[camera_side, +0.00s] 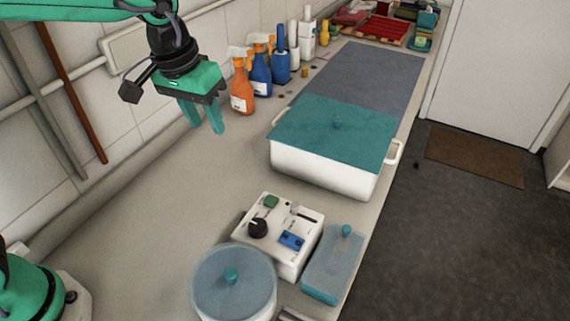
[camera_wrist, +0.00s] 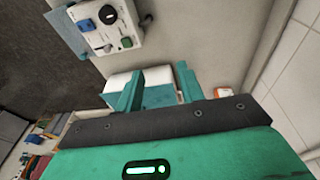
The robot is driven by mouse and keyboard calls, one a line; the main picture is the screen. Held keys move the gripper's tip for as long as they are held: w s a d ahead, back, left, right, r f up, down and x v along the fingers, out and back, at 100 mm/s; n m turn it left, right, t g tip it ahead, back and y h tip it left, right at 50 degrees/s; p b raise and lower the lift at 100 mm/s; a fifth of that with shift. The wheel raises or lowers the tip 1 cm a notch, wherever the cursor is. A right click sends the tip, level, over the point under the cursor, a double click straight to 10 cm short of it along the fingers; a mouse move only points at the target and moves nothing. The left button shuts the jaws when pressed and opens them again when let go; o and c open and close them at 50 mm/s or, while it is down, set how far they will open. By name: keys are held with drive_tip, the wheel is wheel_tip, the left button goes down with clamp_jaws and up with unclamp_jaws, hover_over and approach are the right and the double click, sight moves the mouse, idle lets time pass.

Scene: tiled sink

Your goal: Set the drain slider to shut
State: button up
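A white control box (camera_side: 282,262) stands on the counter at the lower middle of the side view. Its top carries what looks like the slider (camera_side: 302,214), a short dark slot with a small pale handle near its upper-left end; labels are too small to read. The box also shows at the top left of the wrist view (camera_wrist: 124,40), where the slot (camera_wrist: 101,48) is small. My gripper (camera_side: 207,129) hangs above the counter, up and left of the box in the side view. Its two fingers are apart and empty, also in the wrist view (camera_wrist: 158,82).
The box also bears a black knob (camera_side: 257,228), a green button (camera_side: 271,202) and a blue switch (camera_side: 291,240). A round lidded pot (camera_side: 234,285) and a lidded container (camera_side: 332,266) flank it closely. A large lidded basin (camera_side: 325,172) and spray bottles (camera_side: 242,93) stand behind.

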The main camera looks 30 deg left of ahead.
drive_tip(key=w+d+f+g, duration=0.1)
drive_tip(key=w+d+f, duration=0.25)
drive_tip(key=d, duration=0.45)
drive_tip(key=g, duration=0.1)
hover_over(295, 204)
drive_tip(key=shift+y, duration=0.4)
wheel_tip(295, 204, down, 6)
drive_tip(key=shift+r, duration=0.2)
drive_tip(key=shift+f, duration=3.9)
clamp_jaws()
